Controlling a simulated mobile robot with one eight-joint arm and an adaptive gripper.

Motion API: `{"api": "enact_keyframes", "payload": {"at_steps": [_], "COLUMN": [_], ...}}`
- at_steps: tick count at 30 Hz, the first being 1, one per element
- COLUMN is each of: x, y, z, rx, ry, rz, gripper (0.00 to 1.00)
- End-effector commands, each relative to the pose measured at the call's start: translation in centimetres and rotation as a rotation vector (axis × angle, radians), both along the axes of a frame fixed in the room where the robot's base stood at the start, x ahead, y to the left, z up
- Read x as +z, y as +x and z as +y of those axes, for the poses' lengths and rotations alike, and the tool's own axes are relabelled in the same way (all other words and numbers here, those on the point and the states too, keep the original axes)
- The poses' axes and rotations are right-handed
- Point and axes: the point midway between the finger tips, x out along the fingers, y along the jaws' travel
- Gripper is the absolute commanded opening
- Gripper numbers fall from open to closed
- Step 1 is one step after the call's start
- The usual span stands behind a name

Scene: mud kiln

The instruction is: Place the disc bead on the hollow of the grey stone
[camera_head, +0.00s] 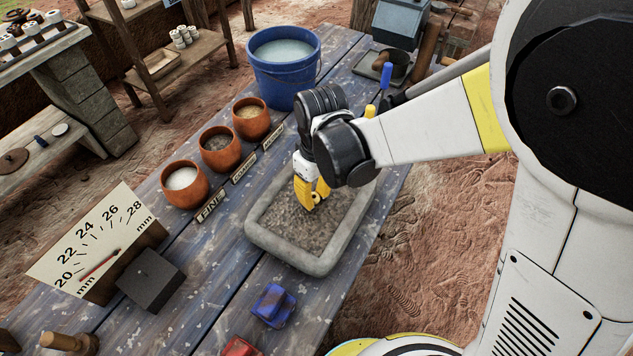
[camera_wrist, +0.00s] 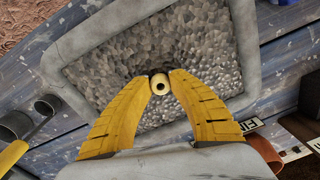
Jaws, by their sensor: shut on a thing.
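My gripper (camera_head: 313,200) has yellow fingers and is shut on the disc bead, above the grey stone. In the wrist view my gripper (camera_wrist: 161,82) holds the disc bead (camera_wrist: 160,86), a small cream ring with a dark hole, between its fingertips. The hole faces the wrist camera. The grey stone (camera_head: 268,255) is a rectangular block with a raised pale rim and a rough, pebbly hollow. It also shows in the wrist view (camera_wrist: 235,60). The gap between bead and hollow is hard to judge. A small dark patch lies just behind the bead.
Three clay bowls (camera_head: 219,150) and a blue bucket (camera_head: 284,68) stand beyond the stone. A dark grey block (camera_head: 151,281) and a millimetre scale board (camera_head: 97,250) stand at the left. A blue block (camera_head: 273,305) lies in front of the stone.

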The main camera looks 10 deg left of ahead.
Motion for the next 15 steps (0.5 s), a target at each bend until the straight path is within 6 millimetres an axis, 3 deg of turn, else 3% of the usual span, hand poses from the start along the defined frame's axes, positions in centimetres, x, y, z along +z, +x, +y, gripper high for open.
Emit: {"api": "enact_keyframes", "payload": {"at_steps": [2, 3, 4, 15], "x": [-0.42, -0.28, -0.26, 0.19], "y": [0.00, 0.01, 0.01, 0.01], "z": [0.00, 0.00, 0.00, -0.01], "rx": [0.000, 0.000, 0.000, 0.000], "ry": [0.000, 0.000, 0.000, 0.000], "rz": [0.000, 0.000, 0.000, 0.000], "gripper": [0.08, 0.36, 0.44, 0.44]}}
